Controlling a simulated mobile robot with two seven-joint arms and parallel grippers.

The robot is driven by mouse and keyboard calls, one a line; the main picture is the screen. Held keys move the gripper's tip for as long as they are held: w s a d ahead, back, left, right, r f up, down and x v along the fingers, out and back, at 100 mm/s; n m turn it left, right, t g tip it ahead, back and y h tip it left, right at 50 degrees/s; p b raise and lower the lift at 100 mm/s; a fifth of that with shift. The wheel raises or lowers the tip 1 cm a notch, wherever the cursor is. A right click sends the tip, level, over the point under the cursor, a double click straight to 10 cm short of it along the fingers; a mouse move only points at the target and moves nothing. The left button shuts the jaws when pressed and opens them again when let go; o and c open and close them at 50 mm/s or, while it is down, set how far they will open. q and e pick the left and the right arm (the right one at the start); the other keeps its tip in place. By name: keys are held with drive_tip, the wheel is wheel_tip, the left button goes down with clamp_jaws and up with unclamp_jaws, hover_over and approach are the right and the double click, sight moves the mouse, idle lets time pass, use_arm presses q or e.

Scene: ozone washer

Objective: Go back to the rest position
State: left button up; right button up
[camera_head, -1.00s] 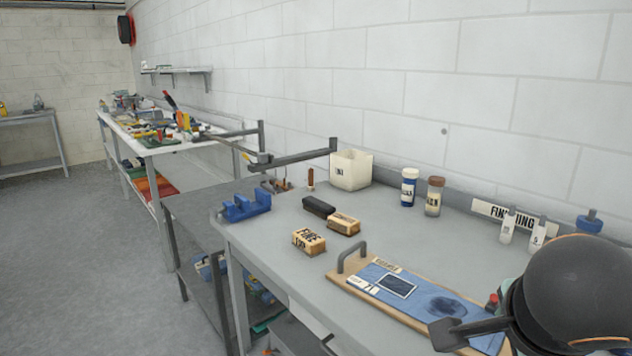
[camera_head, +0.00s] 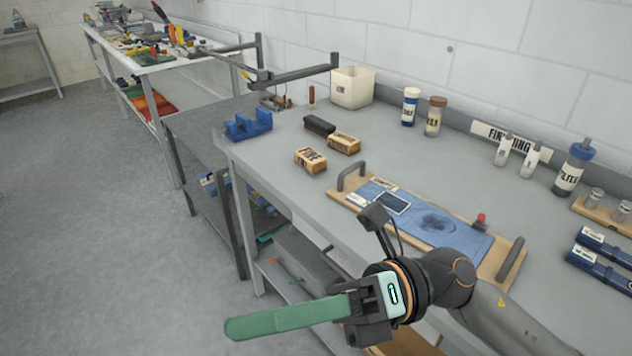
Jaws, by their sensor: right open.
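My right gripper (camera_head: 240,327) is in the lower middle of the head view, in front of the workbench's (camera_head: 290,152) near edge. Its green fingers point left over the floor and lower shelf side. It is open, with nothing seen between the fingers, which largely overlap from this side. My right arm comes in from the lower right and hides part of the bench's front edge. My left gripper is not in view.
On the bench are a wooden board with blue cloth (camera_head: 460,233), wood blocks (camera_head: 311,160), a blue vise (camera_head: 247,124), a white bin (camera_head: 352,88) and several bottles (camera_head: 573,168). A lower shelf (camera_head: 300,262) lies under it. Floor (camera_head: 90,220) at left is clear.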

drive_tip(key=w+d+r+m+t+y+p, duration=0.1)
drive_tip(key=w+d+m+t+y, duration=0.3)
drive_tip(key=w+m+t, duration=0.75)
drive_tip(key=w+d+f+m+t+h+p, duration=0.1)
drive_tip(key=w+d+f+m+t+h, duration=0.2)
drive_tip(key=f+m+t+h, duration=0.5)
drive_tip(key=w+d+f+m+t+h+p, duration=0.15)
drive_tip(key=w+d+f+m+t, duration=0.35)
drive_tip(key=m, duration=0.8)
drive_tip(key=s+d+f+m+g+h, duration=0.1)
drive_tip(key=s+d+f+m+h, duration=0.25)
drive_tip(key=f, duration=0.45)
drive_tip(key=s+d+f+m+g+h, duration=0.2)
drive_tip(key=f+m+h, duration=0.3)
drive_tip(key=f, duration=0.3)
drive_tip(key=s+d+f+m+g+h, duration=0.1)
drive_tip(key=s+d+f+m+g, duration=0.1)
drive_tip(key=s+f, duration=0.4)
drive_tip(key=s+d+f+m+g+h+p, duration=0.1)
drive_tip(key=s+d+f+g, duration=0.1)
drive_tip(key=s+f, duration=0.4)
drive_tip(key=shift+f+m+g, duration=0.3)
drive_tip(key=shift+m+g, duration=0.1)
drive_tip(key=shift+g, duration=0.25)
